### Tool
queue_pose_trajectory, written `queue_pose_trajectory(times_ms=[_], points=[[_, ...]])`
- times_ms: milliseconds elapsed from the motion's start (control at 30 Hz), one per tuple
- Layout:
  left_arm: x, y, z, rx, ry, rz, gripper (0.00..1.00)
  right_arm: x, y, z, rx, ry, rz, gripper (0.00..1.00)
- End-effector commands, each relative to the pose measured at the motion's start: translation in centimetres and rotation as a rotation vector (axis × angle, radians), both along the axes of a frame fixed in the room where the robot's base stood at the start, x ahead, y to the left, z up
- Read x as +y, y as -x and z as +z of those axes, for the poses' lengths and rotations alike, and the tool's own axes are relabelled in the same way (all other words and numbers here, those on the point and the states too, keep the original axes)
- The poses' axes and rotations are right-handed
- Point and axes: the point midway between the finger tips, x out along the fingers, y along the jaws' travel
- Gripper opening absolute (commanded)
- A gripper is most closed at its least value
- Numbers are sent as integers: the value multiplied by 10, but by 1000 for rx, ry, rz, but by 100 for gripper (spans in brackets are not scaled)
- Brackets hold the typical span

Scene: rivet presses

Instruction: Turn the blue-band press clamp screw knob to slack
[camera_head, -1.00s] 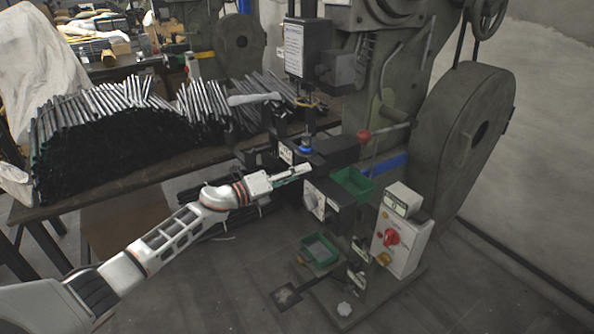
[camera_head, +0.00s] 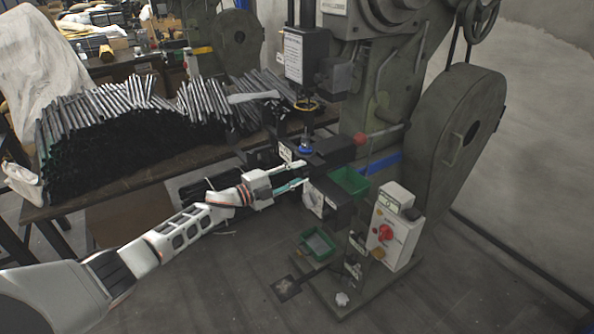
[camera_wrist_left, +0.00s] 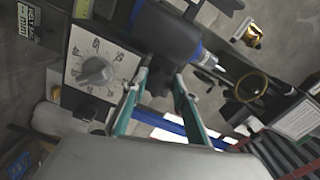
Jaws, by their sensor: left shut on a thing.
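The press with the blue band (camera_head: 384,163) stands right of centre in the head view. My left gripper (camera_head: 302,180) is at the front of its black tooling block, below the blue collar (camera_head: 305,148). In the left wrist view the two teal fingers (camera_wrist_left: 162,80) reach forward, with a dark part between their tips. That part appears to be the black clamp screw knob (camera_wrist_left: 160,86); its outline merges with the dark block behind. The fingers are shut on it. The knob is too small and hidden to make out in the head view. My right gripper is not in view.
A numbered white dial plate (camera_wrist_left: 100,62) lies close left of the fingers. A green bin (camera_head: 350,182) sits on the press, and a green tray (camera_head: 318,243) is lower down. A control box (camera_head: 394,228) stands right. A table of metal rods (camera_head: 110,125) is left.

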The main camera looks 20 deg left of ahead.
Motion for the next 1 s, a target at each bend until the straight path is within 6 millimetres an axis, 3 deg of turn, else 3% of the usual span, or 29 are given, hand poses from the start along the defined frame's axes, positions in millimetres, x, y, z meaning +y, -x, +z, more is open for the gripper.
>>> queue_pose_trajectory(times_ms=[500, 1000], points=[[-1, 1, 0, 303, 385, -1, 6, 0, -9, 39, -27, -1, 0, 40], [-2, 1, -1, 594, 760, 0, 6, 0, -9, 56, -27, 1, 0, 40]])
